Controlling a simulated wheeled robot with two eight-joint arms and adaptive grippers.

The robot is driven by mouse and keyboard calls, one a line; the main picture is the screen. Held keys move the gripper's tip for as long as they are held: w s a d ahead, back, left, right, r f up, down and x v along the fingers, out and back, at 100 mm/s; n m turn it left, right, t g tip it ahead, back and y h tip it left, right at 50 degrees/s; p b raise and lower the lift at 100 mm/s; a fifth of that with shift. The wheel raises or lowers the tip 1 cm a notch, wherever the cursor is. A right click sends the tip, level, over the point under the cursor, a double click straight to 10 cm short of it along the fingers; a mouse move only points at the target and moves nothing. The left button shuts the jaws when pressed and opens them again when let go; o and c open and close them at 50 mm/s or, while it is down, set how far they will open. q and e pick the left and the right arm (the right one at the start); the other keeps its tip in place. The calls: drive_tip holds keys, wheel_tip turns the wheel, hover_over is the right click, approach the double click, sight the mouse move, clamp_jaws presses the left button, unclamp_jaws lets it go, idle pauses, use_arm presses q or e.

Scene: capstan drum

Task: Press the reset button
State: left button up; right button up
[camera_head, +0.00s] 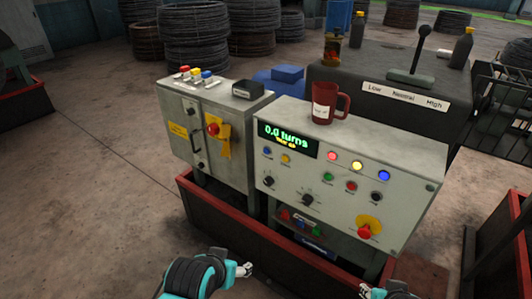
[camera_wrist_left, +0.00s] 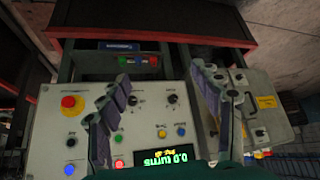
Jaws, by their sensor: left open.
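The control panel (camera_head: 340,200) has a lit display (camera_head: 288,139) reading "0.0 turns". Below the display are a blue button (camera_head: 267,150) and a yellow button (camera_head: 286,159). To their right are a green button (camera_head: 327,176), a red button (camera_head: 351,186) and a dark button (camera_head: 376,196). The small labels are unreadable, so I cannot tell which is reset. My left gripper (camera_head: 245,269) is in front of and below the panel, apart from it. In the left wrist view my left gripper (camera_wrist_left: 160,74) is open and empty, the panel beyond it upside down. My right gripper (camera_head: 366,291) shows partly at the bottom edge.
A red mushroom button (camera_head: 365,232) on a yellow plate sits low on the panel. A dark red mug (camera_head: 325,102) stands on top. A grey cabinet (camera_head: 190,130) with a red knob stands left. A red-rimmed base (camera_head: 250,222) surrounds the foot. Floor at left is clear.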

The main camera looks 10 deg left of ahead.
use_arm(q)
clamp_jaws()
idle(1.4)
